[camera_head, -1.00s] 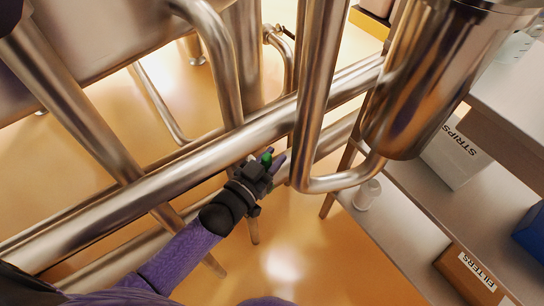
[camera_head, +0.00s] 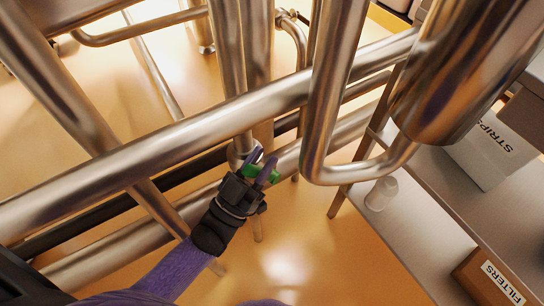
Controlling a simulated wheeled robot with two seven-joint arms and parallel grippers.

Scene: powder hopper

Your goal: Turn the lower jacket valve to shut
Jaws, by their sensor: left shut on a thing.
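The valve has a green handle (camera_head: 249,171) low on a vertical steel pipe, just below the thick slanting pipe. I take it for the lower jacket valve. My left gripper (camera_head: 263,166) reaches up from the lower left with its purple fingers around the green handle, shut on it. Green shows between the fingers and to their right. The fingers hide part of the handle, so its exact angle is hard to tell. My right gripper is not in view.
A thick steel pipe (camera_head: 190,145) slants across just above my left gripper. A bent pipe (camera_head: 326,100) stands to its right, by a steel vessel (camera_head: 455,75). A shelf (camera_head: 420,215) with a white bottle (camera_head: 381,193) and labelled boxes is at the right.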

